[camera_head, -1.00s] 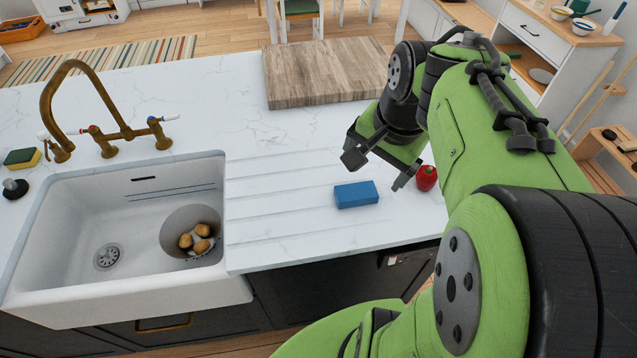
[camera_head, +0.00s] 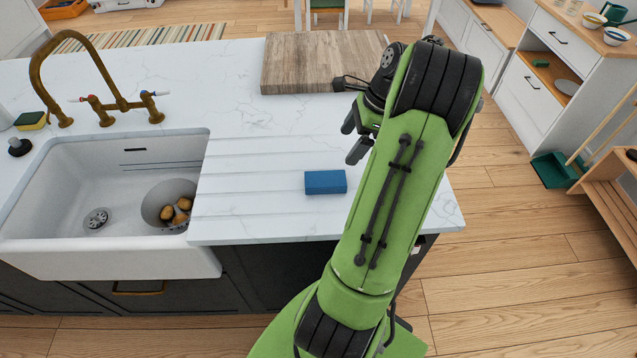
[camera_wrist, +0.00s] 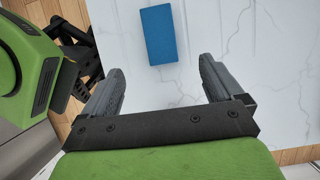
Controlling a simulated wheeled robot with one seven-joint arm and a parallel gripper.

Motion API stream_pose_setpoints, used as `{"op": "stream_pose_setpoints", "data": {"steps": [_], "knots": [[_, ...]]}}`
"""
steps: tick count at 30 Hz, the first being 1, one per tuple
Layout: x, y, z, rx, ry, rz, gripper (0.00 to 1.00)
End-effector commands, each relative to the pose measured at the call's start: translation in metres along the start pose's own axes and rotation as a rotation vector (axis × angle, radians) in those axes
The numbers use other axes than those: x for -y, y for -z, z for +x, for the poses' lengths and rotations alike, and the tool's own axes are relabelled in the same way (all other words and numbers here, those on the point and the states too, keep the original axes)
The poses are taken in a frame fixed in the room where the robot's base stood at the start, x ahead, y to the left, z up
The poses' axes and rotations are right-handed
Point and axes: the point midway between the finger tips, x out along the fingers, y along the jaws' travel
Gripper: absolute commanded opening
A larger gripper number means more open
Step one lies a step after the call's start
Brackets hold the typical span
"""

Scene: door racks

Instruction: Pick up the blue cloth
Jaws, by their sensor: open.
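My gripper (camera_head: 352,138) is open and empty above the counter, a little behind and to the right of the cloth in the head view. In the wrist view both dark fingers (camera_wrist: 164,82) are spread apart, with bare counter between them. The gripper does not touch the cloth.
A wooden cutting board (camera_head: 315,62) lies behind the cloth. The white sink (camera_head: 60,225) with brown potatoes in a bowl (camera_head: 168,203) and a brass faucet (camera_head: 115,106) are at left. A sponge (camera_head: 31,121) sits at the far left. Counter around the cloth is clear.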

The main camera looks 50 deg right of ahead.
Motion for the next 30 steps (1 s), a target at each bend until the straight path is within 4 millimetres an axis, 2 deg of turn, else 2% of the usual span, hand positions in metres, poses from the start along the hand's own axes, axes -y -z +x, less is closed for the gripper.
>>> {"op": "stream_pose_setpoints", "data": {"steps": [1, 6, 9, 14, 19, 22, 28, 29, 30], "knots": [[-0.001, 0.001, 0.019, 0.000, -0.005, -0.002, 0.94], [-0.001, 0.001, 0.062, 0.000, -0.006, -0.004, 0.94], [-0.001, 0.001, 0.081, 0.000, -0.005, -0.004, 0.94], [-0.001, 0.001, 0.098, -0.001, -0.003, -0.003, 0.94], [-0.002, 0.003, 0.132, -0.001, -0.005, -0.003, 0.94], [-0.002, 0.002, 0.141, -0.002, -0.003, -0.005, 0.94], [-0.001, 0.002, 0.142, -0.003, -0.001, -0.004, 0.94], [-0.001, 0.002, 0.142, -0.003, -0.001, -0.004, 0.92], [-0.001, 0.002, 0.141, -0.003, -0.001, -0.004, 0.86]]}}
